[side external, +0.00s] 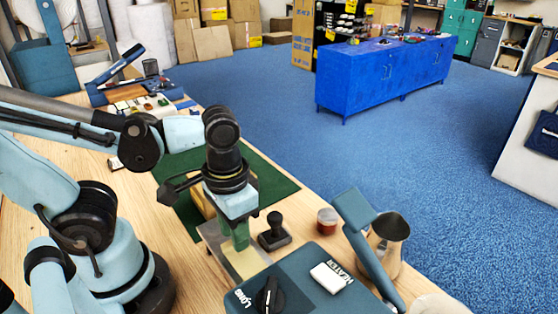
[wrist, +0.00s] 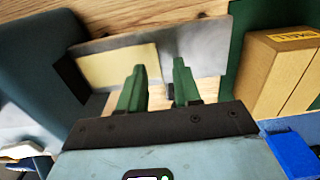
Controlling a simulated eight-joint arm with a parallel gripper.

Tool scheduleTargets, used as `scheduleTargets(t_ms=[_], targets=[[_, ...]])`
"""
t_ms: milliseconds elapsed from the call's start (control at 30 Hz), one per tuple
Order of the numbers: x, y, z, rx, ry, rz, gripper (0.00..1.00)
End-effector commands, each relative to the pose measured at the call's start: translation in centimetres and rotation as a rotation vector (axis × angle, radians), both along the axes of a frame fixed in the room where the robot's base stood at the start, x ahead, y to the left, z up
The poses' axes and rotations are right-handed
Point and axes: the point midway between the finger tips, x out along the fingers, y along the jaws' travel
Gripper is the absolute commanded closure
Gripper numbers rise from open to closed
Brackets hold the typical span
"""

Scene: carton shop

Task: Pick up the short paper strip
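The short paper strip is a pale yellow piece (wrist: 118,68) lying on a grey metal plate (wrist: 205,42) beside the dark teal tape machine (wrist: 35,60). In the side view the strip (side external: 246,264) shows just below my gripper, at the machine's edge. My gripper (wrist: 158,66) points down with its two green fingers apart and nothing visible between them. In the wrist view its left fingertip overlaps the strip's right part; I cannot tell whether it touches. In the side view my gripper (side external: 236,246) hides part of the plate.
The tape machine (side external: 300,285) has a black knob and a white button. A black-handled stamp (side external: 275,235), a red-brown jar (side external: 327,221) and a metal jug (side external: 388,235) stand nearby. A brown carton (wrist: 272,75) lies on the green mat (side external: 275,185) behind my gripper.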

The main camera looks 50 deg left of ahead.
Motion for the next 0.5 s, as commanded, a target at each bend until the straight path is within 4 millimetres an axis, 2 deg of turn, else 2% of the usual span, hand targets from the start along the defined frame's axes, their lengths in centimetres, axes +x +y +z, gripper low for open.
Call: scheduleTargets(t_ms=[367,400,500], targets=[[-0.03,0.01,-0.66,-0.001,0.0,0.0,0.67],[-0.03,0.01,-0.65,-0.001,0.0,0.0,0.69],[-0.03,0.01,-0.65,-0.001,0.0,0.0,0.84]])
